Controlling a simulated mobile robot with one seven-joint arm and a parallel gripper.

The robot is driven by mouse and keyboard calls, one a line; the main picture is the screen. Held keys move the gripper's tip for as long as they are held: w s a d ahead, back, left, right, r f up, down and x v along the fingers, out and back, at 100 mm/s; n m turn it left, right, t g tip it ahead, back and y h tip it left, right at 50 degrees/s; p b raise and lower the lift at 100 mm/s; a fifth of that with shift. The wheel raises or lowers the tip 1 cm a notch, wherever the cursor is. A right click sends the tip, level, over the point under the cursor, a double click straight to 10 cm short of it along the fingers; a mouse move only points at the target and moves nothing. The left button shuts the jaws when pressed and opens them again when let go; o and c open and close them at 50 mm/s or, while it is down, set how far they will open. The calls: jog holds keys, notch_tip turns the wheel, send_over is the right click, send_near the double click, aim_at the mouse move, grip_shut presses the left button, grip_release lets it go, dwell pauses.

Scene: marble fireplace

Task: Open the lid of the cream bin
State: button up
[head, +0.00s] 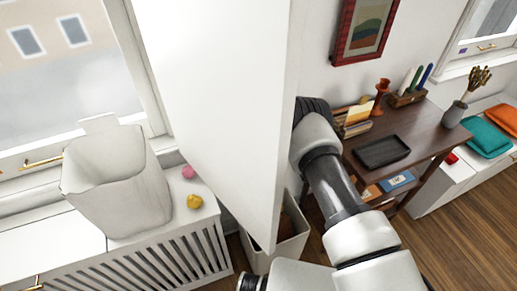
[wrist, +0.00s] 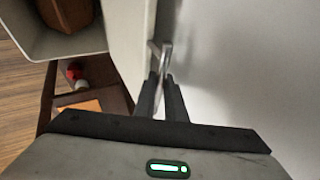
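A cream bin (head: 290,248) stands low in the middle of the head view, its top open and something brown inside. It also shows at the upper left of the wrist view (wrist: 85,43). A large pale panel (head: 225,90), seemingly its lid, stands steeply raised above it and hides part of it. In the wrist view the panel's edge (wrist: 128,50) runs beside a metal handle (wrist: 163,55). My gripper (wrist: 161,82) has its two fingers close together on the handle. In the head view the panel hides my gripper; my arm reaches behind it.
A pale open container (head: 120,190) stands on a slatted white cabinet (head: 165,262), beside pink and yellow balls (head: 194,201). A dark wooden desk (head: 415,125) with a black tray (head: 382,151) is at right. Wooden floor (head: 465,235) is clear at lower right.

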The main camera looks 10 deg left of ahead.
jog(key=shift+o, duration=1.4)
jog(key=shift+d+f, duration=0.1)
jog(key=shift+d, duration=0.1)
jog(key=shift+s, duration=0.1)
jog(key=shift+d+f, duration=0.1)
jog(key=shift+s, duration=0.1)
jog(key=p+v, duration=0.1)
jog(key=v, duration=1.7)
jog(key=shift+w+a, duration=0.3)
jog(key=shift+w, duration=0.05)
